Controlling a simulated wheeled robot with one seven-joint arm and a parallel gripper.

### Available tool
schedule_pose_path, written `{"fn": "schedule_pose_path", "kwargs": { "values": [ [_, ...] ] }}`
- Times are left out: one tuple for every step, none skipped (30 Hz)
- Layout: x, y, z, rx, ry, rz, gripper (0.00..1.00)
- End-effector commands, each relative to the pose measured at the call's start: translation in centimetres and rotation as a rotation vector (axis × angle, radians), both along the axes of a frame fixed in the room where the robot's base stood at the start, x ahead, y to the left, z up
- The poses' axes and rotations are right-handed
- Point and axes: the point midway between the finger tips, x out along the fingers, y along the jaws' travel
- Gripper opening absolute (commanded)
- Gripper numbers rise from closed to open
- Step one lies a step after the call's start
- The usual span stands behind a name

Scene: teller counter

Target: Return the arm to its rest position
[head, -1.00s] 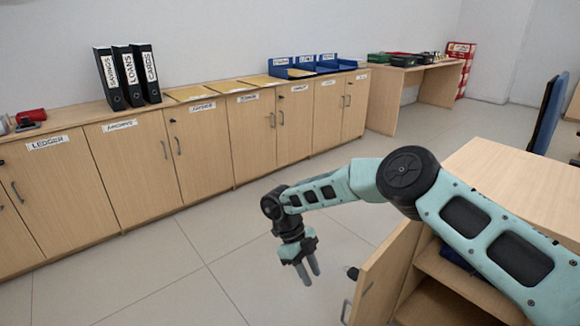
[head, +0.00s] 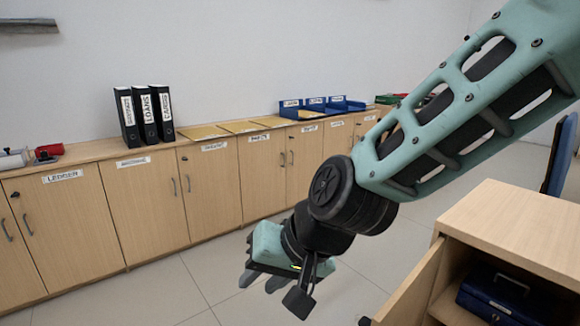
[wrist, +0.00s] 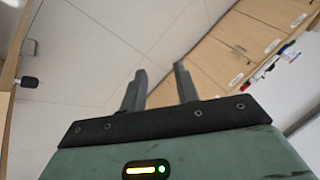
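My gripper (head: 262,283) hangs in front of the row of cabinets in the head view, above the tiled floor, with my arm bent down to it from the upper right. In the wrist view its two fingers (wrist: 160,85) stand apart with a gap between them. Nothing is between the fingers. The gripper touches nothing that I can see.
An open cabinet door (head: 412,290) and a wooden desk (head: 520,215) stand at the right, with a dark blue box (head: 500,298) on the shelf inside. Low cabinets (head: 150,205) line the wall, bearing black binders (head: 145,115) and blue trays (head: 318,106). Floor between is clear.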

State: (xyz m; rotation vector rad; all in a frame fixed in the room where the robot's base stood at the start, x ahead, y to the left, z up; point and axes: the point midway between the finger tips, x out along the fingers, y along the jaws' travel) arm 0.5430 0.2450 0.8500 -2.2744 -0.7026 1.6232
Motion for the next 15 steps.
{"fn": "schedule_pose_path", "kwargs": {
  "values": [
    [-2.8, -2.2, -0.2, -0.076, 0.004, 0.092, 0.31],
    [-4.3, -3.5, -0.4, -0.121, 0.011, 0.14, 0.31],
    [-6.0, -5.2, -0.8, -0.177, 0.022, 0.197, 0.31],
    [-7.1, -6.5, -1.0, -0.217, 0.029, 0.234, 0.31],
    [-8.1, -7.7, -1.2, -0.255, 0.037, 0.268, 0.31],
    [-9.4, -9.3, -1.4, -0.303, 0.049, 0.308, 0.31],
    [-10.3, -10.5, -1.6, -0.338, 0.057, 0.335, 0.31],
    [-11.1, -11.6, -1.8, -0.371, 0.064, 0.361, 0.31],
    [-12.2, -13.1, -1.9, -0.415, 0.075, 0.392, 0.31],
    [-12.9, -14.1, -2.0, -0.447, 0.083, 0.415, 0.31],
    [-13.6, -15.3, -2.1, -0.479, 0.09, 0.435, 0.31],
    [-14.4, -16.7, -2.3, -0.52, 0.101, 0.46, 0.31],
    [-15.1, -17.8, -2.3, -0.552, 0.109, 0.478, 0.31],
    [-15.7, -18.9, -2.4, -0.582, 0.117, 0.496, 0.31],
    [-15.4, -18.5, -0.6, -0.575, 0.118, 0.493, 0.31]
  ]
}}
